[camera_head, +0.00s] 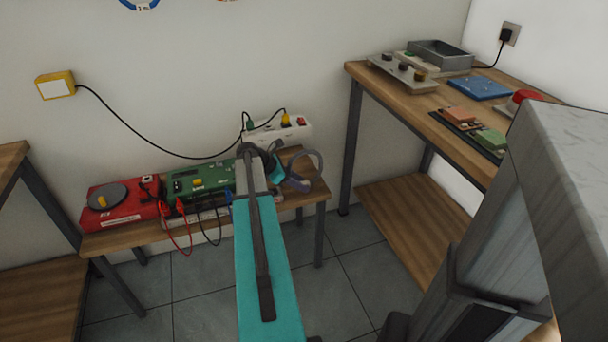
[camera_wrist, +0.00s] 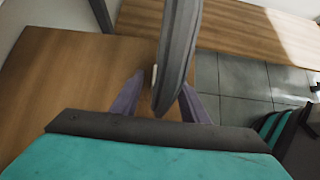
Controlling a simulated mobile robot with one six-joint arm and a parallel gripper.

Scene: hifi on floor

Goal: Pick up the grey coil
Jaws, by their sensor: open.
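The grey coil (camera_wrist: 178,50) shows in the wrist view as a thick, ridged, curved band, seen nearly edge-on. Its lower end reaches between the two purple fingers of my gripper (camera_wrist: 160,98). The fingers are apart, one on each side of it; I cannot tell whether either touches it. In the head view the coil (camera_head: 319,160) is a pale grey loop at the right end of the low wooden bench (camera_head: 232,210). My gripper (camera_head: 298,184) is beside it there, partly hidden by my teal arm.
On the bench stand a red device (camera_head: 121,218), a green device (camera_head: 200,181) with red and black leads, and a white power strip (camera_head: 278,130) behind. A taller workbench (camera_head: 430,103) at right carries several devices. Grey floor tiles (camera_head: 345,275) lie open between the benches.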

